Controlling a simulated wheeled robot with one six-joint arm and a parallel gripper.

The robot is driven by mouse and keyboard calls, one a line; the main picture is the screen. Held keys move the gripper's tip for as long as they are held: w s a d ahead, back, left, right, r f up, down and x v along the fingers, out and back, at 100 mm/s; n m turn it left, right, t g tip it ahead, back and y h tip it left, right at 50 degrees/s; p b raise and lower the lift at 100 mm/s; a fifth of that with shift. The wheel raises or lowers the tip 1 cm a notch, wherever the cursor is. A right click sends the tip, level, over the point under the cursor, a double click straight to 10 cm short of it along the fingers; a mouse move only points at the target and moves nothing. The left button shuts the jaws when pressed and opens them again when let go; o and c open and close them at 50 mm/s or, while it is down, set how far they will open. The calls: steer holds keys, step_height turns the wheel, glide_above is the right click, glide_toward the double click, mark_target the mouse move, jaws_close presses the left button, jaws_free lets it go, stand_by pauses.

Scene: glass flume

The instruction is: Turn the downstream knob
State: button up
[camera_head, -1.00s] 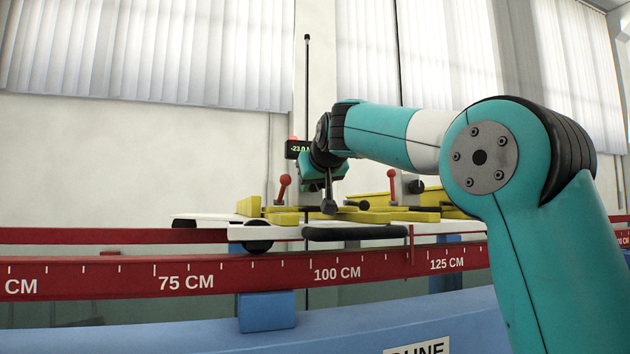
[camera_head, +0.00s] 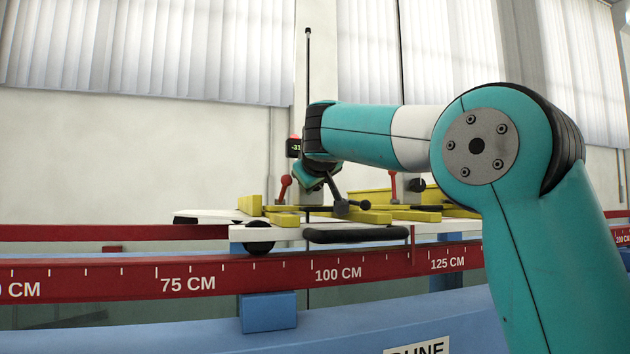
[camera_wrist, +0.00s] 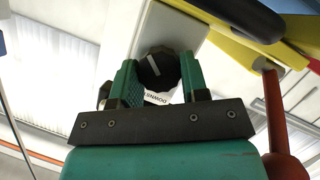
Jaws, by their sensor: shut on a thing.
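The downstream knob (camera_wrist: 158,70) is black and round with a white pointer line, on a pale panel in the wrist view. A partly hidden label (camera_wrist: 157,97) beside it shows upside-down letters that read "DOWN". My gripper (camera_wrist: 157,80) is shut on the knob, with one green finger on each side of it. In the head view my gripper (camera_head: 310,178) is at the end of the arm above the white carriage, and the knob is hidden there.
A small black display (camera_head: 294,148) shows "-31", partly covered by my wrist. Red-knobbed levers (camera_head: 285,182) and yellow blocks (camera_head: 283,219) stand close by on the white carriage (camera_head: 210,216). A red scale rail (camera_head: 240,275) runs in front.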

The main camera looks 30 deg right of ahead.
steer(key=o, duration=0.9)
steer(key=shift+o, duration=0.2)
steer(key=b+v, duration=0.2)
steer(key=v, duration=1.5)
steer(key=shift+s, duration=0.2)
